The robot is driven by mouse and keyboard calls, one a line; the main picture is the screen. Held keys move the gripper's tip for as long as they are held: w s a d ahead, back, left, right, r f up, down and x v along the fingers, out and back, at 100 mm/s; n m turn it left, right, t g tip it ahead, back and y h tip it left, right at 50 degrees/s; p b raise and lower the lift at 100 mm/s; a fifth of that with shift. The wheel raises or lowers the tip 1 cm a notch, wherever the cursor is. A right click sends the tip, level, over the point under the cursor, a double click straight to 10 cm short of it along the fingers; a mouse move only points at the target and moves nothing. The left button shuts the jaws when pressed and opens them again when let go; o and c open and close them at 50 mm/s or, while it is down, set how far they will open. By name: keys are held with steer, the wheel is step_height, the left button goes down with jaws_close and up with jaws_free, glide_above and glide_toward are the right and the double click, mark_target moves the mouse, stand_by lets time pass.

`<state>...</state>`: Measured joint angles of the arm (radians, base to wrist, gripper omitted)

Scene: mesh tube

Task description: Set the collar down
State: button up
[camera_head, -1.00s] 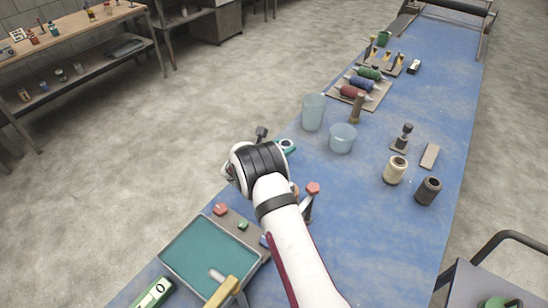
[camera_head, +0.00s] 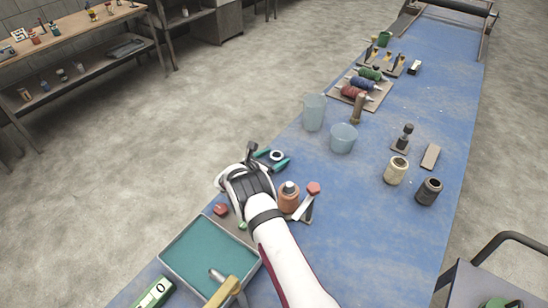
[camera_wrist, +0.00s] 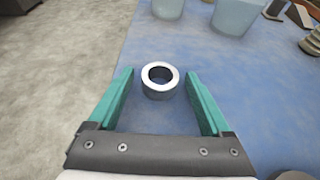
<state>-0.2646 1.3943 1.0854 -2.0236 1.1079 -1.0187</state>
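The collar (camera_wrist: 160,81) is a short silver-white ring with a dark hole. It is upright on the blue table near its left edge, and it also shows in the head view (camera_head: 277,155). My gripper (camera_head: 270,160) is open, its two teal fingers spread on either side of the collar. In the wrist view, my gripper's fingertips (camera_wrist: 159,73) flank the collar with a clear gap on each side, and neither finger touches it.
An orange-brown bottle (camera_head: 289,196) and a red-knobbed lever (camera_head: 313,188) stand right of my arm. Clear cups (camera_head: 342,138) stand beyond the collar. A teal tray (camera_head: 209,258) lies nearer. Blue table (camera_head: 335,225) is free right of the lever. The floor drops away at left.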

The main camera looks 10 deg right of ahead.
steer(key=shift+r, duration=0.2)
steer(key=v, duration=1.2)
steer(key=shift+f, duration=0.15)
